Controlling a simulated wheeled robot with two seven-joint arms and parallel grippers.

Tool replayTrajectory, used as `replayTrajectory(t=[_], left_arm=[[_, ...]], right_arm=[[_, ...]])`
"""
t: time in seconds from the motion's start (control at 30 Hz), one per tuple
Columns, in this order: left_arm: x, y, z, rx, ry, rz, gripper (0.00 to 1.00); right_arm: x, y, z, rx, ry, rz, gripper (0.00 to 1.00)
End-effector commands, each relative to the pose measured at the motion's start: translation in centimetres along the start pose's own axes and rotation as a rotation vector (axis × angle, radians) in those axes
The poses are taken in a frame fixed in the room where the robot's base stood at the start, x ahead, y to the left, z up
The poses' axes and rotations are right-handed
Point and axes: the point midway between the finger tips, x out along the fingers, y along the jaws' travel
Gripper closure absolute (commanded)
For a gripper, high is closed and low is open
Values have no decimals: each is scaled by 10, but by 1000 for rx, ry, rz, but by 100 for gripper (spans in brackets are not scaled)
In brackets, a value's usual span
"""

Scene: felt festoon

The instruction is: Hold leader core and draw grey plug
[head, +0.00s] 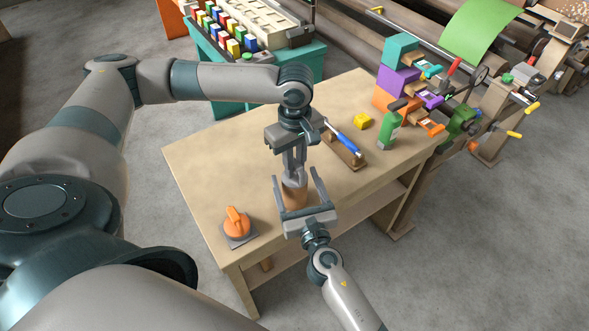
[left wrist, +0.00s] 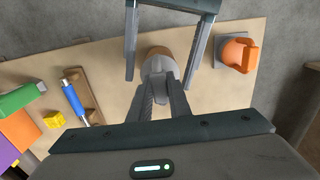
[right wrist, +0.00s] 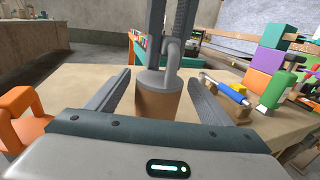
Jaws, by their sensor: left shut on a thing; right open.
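The leader core is a brown cylinder (right wrist: 158,106) standing upright on the bench top, and it shows in the head view (head: 294,200). The grey plug (right wrist: 153,82) sits on its top and has a grey loop handle. My left gripper (head: 292,173) reaches down from above and is shut on the plug's handle; the plug also shows in the left wrist view (left wrist: 157,66). My right gripper (head: 298,176) is open, with one finger on each side of the core. Gaps show between these fingers and the core in the right wrist view.
An orange knobbed object on a grey plate (head: 237,226) stands left of the core. A blue-handled tool on a wooden rest (head: 346,144), a yellow block (head: 362,121) and a green bottle-like thing (head: 389,132) are to the right. Coloured boxes (head: 398,78) stand at the far right.

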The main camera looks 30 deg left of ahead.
Motion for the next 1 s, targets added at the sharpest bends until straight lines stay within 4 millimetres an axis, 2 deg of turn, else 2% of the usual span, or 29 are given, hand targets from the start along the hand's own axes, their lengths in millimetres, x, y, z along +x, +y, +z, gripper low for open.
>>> replayTrajectory(t=[0.6,0.8,1.0], left_arm=[[0,0,0,0,0,1,100],[0,0,0,0,0,1,100],[0,0,0,0,0,1,100]], right_arm=[[-89,1,-1,1,3,2,26],[-103,1,0,0,2,1,26],[-105,1,0,1,1,1,26]])
